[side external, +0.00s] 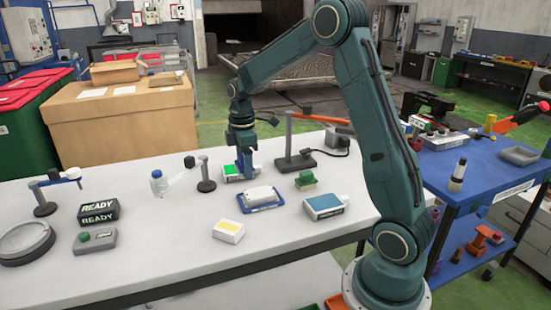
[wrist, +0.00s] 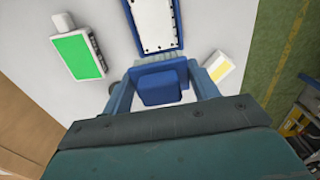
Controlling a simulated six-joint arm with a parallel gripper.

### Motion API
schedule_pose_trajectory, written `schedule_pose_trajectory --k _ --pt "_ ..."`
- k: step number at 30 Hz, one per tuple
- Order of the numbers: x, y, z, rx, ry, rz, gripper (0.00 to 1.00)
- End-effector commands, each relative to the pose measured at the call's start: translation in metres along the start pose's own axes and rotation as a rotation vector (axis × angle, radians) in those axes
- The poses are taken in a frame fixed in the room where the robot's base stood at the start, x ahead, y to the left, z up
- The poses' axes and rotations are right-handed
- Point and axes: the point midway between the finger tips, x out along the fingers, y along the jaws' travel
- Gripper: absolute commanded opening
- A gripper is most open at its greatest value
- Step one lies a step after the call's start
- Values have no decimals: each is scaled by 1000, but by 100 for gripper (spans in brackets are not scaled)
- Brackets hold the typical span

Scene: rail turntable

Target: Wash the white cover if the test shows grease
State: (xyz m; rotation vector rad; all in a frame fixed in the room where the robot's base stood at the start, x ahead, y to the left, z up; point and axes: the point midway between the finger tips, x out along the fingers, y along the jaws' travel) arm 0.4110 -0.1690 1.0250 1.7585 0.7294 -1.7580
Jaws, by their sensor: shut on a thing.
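The white cover (side external: 259,194) lies in a blue-edged tray (side external: 243,208) at the middle of the bench. In the wrist view the cover (wrist: 153,22) is straight ahead of my gripper, in its blue frame. The green screen (wrist: 80,55) is left of the jaws. Whether the block touches anything is unclear.
A white-and-yellow box (side external: 229,231), a blue-topped box (side external: 324,206) and a green block (side external: 306,180) stand around the tray. A black stand (side external: 289,150) is at the back. A bottle (side external: 158,185), READY displays (side external: 98,212) and a round plate (side external: 25,240) are left. The front edge is clear.

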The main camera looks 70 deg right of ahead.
Motion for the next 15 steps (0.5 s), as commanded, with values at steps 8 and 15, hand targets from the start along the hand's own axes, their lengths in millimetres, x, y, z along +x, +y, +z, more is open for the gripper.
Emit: schedule_pose_trajectory --k 8,15 --pt "23 -1 0 1 -1 -3 41" --pt "45 -1 0 1 -1 -3 41"
